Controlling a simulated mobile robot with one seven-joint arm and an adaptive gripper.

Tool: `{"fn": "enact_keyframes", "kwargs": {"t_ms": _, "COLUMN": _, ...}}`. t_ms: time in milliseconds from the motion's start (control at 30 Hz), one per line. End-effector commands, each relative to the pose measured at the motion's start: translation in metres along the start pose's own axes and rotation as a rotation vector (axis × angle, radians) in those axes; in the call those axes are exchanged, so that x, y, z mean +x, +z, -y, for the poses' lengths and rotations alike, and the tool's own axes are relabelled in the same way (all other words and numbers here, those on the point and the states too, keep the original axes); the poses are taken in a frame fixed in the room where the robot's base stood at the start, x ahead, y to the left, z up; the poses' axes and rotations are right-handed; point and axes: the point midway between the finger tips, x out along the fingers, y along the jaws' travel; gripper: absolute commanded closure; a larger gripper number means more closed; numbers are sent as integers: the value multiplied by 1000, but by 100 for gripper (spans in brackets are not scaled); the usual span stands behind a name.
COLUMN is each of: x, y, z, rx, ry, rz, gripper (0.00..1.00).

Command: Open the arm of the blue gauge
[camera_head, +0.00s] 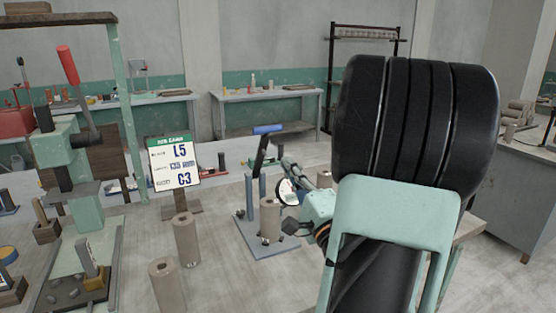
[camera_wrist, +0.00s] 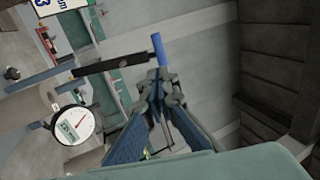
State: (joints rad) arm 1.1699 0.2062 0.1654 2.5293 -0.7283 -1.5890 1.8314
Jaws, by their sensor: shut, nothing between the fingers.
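The blue gauge stands on a grey-blue base plate (camera_head: 262,238) on the bench. Its dark arm (camera_head: 261,155) rises steeply from the post and ends in a blue handle (camera_head: 268,129). A clay cylinder (camera_head: 270,220) stands upright on the plate. In the wrist view, the dark arm (camera_wrist: 105,65), blue handle (camera_wrist: 158,48) and dial (camera_wrist: 72,124) show. My gripper (camera_wrist: 165,78) is shut and empty, its tips close to the handle; I cannot tell if they touch. It also shows in the head view (camera_head: 287,163), right of the arm.
A sign (camera_head: 175,163) reading L5 and C3 stands left of the gauge. Two clay cylinders (camera_head: 187,241) (camera_head: 168,285) stand in front of it. A green press with a red-handled lever (camera_head: 68,65) is at far left. Bare bench (camera_head: 225,285) lies at the front.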

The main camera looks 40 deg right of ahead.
Motion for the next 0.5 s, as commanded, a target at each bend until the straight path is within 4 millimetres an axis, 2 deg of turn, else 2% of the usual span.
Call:
{"fn": "enact_keyframes", "kwargs": {"t_ms": 33, "x": 14, "y": 2, "z": 2, "rx": -3, "ry": -7, "rz": 8, "gripper": 100}}
{"fn": "enact_keyframes", "kwargs": {"t_ms": 200, "x": 52, "y": 2, "z": 2, "rx": -2, "ry": -6, "rz": 6, "gripper": 100}}
{"fn": "enact_keyframes", "kwargs": {"t_ms": 400, "x": 88, "y": 2, "z": 2, "rx": -2, "ry": -5, "rz": 6, "gripper": 100}}
{"fn": "enact_keyframes", "kwargs": {"t_ms": 500, "x": 99, "y": 1, "z": 1, "rx": -2, "ry": -5, "rz": 4, "gripper": 100}}
